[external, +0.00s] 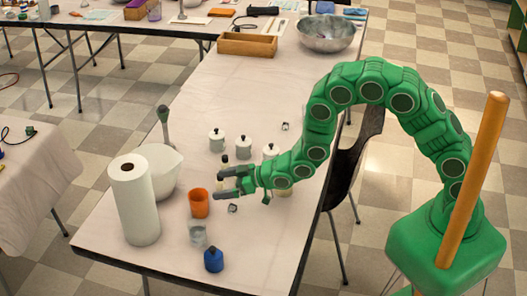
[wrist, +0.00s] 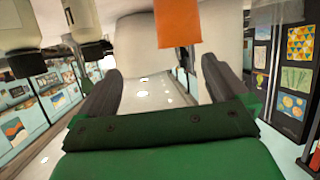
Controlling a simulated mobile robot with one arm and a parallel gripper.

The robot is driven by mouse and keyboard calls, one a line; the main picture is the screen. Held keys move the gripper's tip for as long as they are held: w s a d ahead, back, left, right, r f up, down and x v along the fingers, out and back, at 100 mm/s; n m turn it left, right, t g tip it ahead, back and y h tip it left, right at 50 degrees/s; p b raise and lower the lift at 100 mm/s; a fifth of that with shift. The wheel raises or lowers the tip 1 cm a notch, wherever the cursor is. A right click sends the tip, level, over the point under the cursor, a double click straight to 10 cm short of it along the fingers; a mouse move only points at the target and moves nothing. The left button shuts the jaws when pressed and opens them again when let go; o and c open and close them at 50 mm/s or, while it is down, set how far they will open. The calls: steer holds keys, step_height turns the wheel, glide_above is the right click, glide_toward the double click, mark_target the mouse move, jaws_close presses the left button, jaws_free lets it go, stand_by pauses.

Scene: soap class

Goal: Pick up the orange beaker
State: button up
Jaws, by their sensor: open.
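The orange beaker (external: 198,204) stands upright on the table, near its front end, in the external view. My gripper (external: 219,184) is open and empty, just right of and a little above the beaker, with its fingers pointing left toward it. In the wrist view the orange beaker (wrist: 177,24) shows at the top centre, beyond my gripper (wrist: 160,78) and between the lines of its two spread dark fingers. It does not look touched by either finger. Its far end is cut off by the frame edge.
A paper towel roll (external: 136,200) and a white bowl (external: 160,171) stand left of the beaker. A clear glass (external: 197,234) and a blue bottle (external: 213,260) stand in front. Several white-and-black jars (external: 243,148) stand behind. The table's middle (external: 235,95) is clear.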

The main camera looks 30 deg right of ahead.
mark_target(189, 197)
steer(key=shift+y, duration=0.5)
steer(key=shift+w+a+f, duration=0.4)
steer(key=shift+a+f, duration=0.15)
steer(key=shift+a, duration=0.9)
steer(key=shift+w+a+f, duration=0.45)
steer(key=shift+a+f, duration=0.15)
steer(key=shift+a, duration=0.8)
steer(key=shift+w+a+f, duration=0.4)
steer(key=shift+a+f, duration=0.15)
steer(key=shift+a, duration=0.9)
steer(key=c, duration=1.1)
steer(key=shift+o, duration=0.2)
steer(key=shift+r, duration=0.55)
steer(key=s+d+r, duration=0.9)
steer(key=d+r, duration=0.1)
steer(key=r, duration=0.2)
steer(key=shift+s, duration=0.4)
